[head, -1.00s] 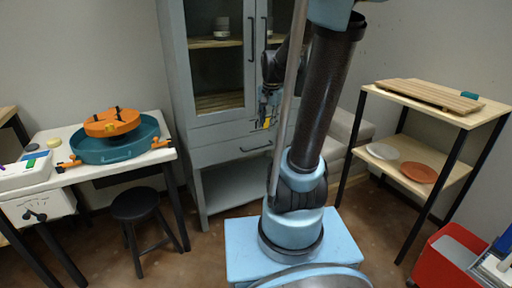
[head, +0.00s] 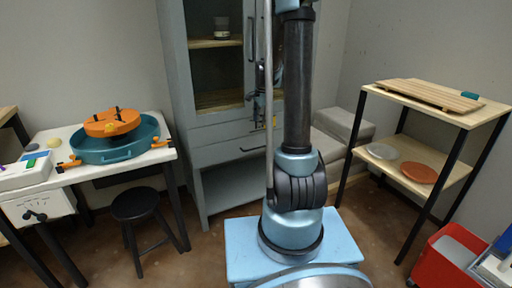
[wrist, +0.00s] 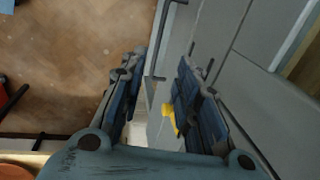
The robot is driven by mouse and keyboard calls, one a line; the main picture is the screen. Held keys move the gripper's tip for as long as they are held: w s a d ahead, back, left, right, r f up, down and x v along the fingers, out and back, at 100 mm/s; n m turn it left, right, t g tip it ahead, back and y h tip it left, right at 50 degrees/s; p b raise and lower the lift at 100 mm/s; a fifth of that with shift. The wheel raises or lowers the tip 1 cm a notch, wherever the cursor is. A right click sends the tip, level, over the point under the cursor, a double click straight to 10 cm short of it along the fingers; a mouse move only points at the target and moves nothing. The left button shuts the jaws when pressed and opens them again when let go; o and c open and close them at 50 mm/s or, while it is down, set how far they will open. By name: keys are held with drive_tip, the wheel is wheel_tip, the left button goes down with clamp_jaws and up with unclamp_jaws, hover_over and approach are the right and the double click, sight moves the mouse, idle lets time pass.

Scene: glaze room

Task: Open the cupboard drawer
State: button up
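The grey-blue cupboard (head: 181,80) stands against the back wall, with glass doors above and an open shelf below. Its drawer front (head: 215,154) looks closed and has a dark bar handle (head: 252,150), partly behind my arm. My gripper (head: 259,108) is in front of the cupboard, above that handle and partly hidden by my arm. In the wrist view, my gripper (wrist: 160,62) has its fingers well apart with nothing held between them. A dark bar handle (wrist: 161,45) shows between and beyond the fingertips. I cannot tell how far off it is.
A white table (head: 50,190) with a teal basin (head: 105,151) and a black stool (head: 134,204) stand left. A wooden shelf rack (head: 440,112) and a red bin (head: 436,262) stand right. Pale grey blocks (head: 343,124) lie behind my arm. Floor before the cupboard is partly clear.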

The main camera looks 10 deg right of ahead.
sight(257, 148)
drive_tip(key=w+f, duration=0.1)
drive_tip(key=f, duration=0.4)
drive_tip(key=w+f, duration=0.1)
drive_tip(key=f, duration=0.5)
drive_tip(key=w+a+f, duration=0.1)
drive_tip(key=f, duration=0.4)
drive_tip(key=shift+f, duration=0.35)
drive_tip(key=shift+c, duration=0.6)
clamp_jaws()
drive_tip(key=shift+a, duration=0.15)
drive_tip(key=shift+s, duration=0.15)
